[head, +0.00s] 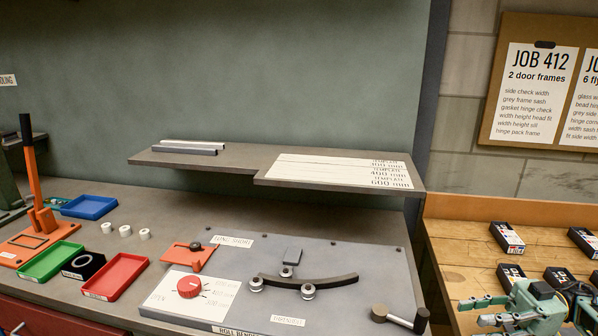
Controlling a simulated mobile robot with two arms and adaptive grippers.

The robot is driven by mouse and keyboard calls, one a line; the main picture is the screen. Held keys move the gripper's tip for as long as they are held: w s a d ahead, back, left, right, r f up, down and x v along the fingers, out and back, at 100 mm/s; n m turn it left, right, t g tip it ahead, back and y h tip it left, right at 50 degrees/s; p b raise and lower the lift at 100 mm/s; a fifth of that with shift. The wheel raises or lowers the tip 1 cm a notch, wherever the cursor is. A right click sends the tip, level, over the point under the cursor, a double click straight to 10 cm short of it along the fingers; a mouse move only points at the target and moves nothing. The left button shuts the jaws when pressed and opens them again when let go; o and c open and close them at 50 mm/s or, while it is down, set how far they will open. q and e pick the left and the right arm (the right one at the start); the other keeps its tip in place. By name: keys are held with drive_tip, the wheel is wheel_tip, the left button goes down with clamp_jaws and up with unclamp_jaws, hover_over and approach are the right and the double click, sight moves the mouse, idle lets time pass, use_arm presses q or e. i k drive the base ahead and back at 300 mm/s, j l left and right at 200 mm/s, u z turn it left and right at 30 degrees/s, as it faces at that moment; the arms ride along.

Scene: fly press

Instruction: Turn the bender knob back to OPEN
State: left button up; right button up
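The red bender knob (189,287) sits on a white dial plate (178,308) at the front left of the grey bender plate (350,262). OPEN is printed to the left of the knob, and small millimetre marks are printed to its right. The knob's pointer is too small to read with certainty. My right gripper (472,311) is at the lower right, over the wooden bench, with its fingers pointing left and apart. It is empty and far from the knob. My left gripper is not in view.
On the bender are a curved dark bar (325,283) against rollers and a dark handle (400,318). A raised shelf (235,162) overhangs behind. Green (48,262) and red (116,277) trays stand left of the dial. Small black boxes (507,238) lie on the right bench.

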sight(188, 287)
drive_tip(key=k, duration=0.95)
